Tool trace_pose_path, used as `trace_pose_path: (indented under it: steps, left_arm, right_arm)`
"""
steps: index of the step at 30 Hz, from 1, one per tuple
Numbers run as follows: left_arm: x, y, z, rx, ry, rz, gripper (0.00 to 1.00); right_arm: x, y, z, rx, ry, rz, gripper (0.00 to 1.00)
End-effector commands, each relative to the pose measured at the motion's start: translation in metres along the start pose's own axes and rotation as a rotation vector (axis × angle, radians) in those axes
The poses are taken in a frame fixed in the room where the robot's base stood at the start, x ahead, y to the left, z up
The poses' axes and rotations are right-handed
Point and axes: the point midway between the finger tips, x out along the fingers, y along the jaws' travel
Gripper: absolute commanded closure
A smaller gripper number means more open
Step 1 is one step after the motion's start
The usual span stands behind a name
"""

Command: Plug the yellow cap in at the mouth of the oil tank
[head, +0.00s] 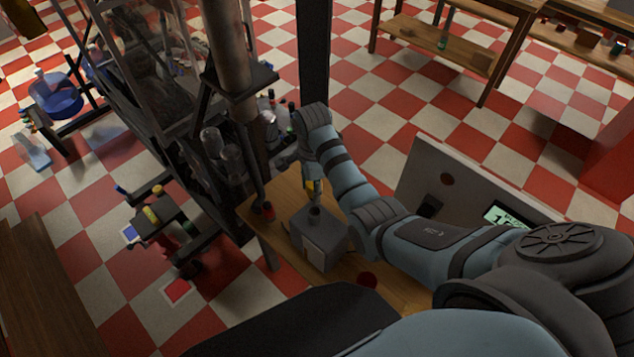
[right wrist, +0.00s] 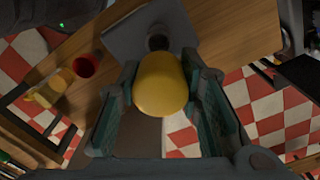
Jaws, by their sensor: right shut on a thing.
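The oil tank is a grey box (head: 318,240) on the small wooden table, with a short dark round mouth (head: 315,212) on top. My right gripper (head: 313,186) is above this mouth, fingers pointing down. In the right wrist view, the right gripper (right wrist: 160,98) is shut on the rounded yellow cap (right wrist: 160,84), one finger on each side. The tank (right wrist: 125,38) and its dark mouth (right wrist: 158,41) show just beyond the cap. The cap looks apart from the mouth, but the exact gap is hard to tell. My left gripper is not in view.
A panel with a lit display (head: 508,216) stands to the right. A dark post and frame with glass vessels (head: 222,145) rise close behind on the left.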

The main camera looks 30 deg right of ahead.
Motion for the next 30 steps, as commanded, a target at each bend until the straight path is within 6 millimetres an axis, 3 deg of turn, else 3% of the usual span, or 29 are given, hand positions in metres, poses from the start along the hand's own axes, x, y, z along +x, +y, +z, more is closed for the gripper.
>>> trace_pose_path:
  steps: [8,21,30]
  left_arm:
    - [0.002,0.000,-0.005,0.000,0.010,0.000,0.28]
    - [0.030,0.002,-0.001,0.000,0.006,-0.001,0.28]
    - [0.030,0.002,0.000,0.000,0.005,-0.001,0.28]
  right_arm:
    - [0.003,0.001,0.000,0.002,0.000,-0.002,0.92]
    - [0.055,0.000,0.000,0.002,0.000,-0.001,0.92]
    - [0.058,0.000,0.000,0.001,-0.001,-0.002,0.92]
